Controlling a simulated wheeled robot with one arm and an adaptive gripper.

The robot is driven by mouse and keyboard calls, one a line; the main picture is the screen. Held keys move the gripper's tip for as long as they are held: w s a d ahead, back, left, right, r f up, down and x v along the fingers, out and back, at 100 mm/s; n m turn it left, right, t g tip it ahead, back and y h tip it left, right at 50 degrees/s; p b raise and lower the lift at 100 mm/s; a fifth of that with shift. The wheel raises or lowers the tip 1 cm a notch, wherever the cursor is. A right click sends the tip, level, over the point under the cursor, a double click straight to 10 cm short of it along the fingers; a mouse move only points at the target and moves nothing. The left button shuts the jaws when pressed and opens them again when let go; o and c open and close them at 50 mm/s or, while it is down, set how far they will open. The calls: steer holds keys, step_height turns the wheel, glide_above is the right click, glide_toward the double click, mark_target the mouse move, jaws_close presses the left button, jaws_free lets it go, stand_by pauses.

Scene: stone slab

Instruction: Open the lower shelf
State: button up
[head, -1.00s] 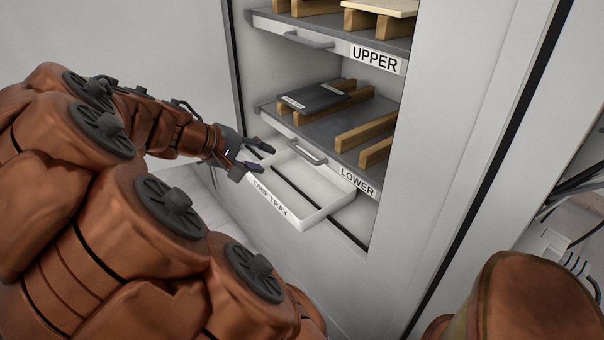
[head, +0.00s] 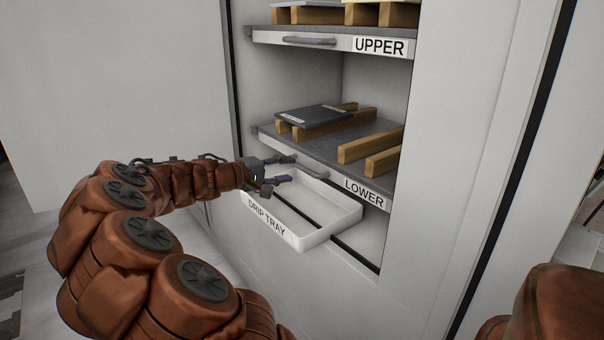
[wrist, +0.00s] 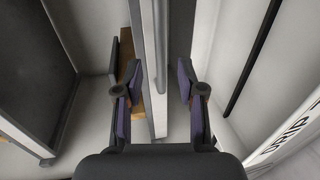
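The lower shelf (head: 365,193) is a grey slide-out shelf with a white front marked LOWER. It sits inside the cabinet, with a bar handle (head: 314,172) on its front. My gripper (head: 284,169) is at the left end of this handle, its fingers pointing right. In the wrist view my gripper (wrist: 157,85) is open, its purple-padded fingers apart. The shelf's pale front edge (wrist: 156,60) runs between and beyond the fingers; I cannot tell whether they touch the handle. A dark slab (head: 313,116) lies on wooden bars on the shelf.
A white drip tray (head: 310,238) juts out just below the lower shelf and my gripper. The upper shelf (head: 335,42), with its own handle, is above. The cabinet's side panel (head: 455,130) stands at the right. The space in front of the lower shelf's face is otherwise clear.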

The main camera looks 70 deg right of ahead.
mark_target(300, 168)
steer(key=shift+b+x, duration=0.8)
steer(key=shift+x, duration=2.3)
jaws_close()
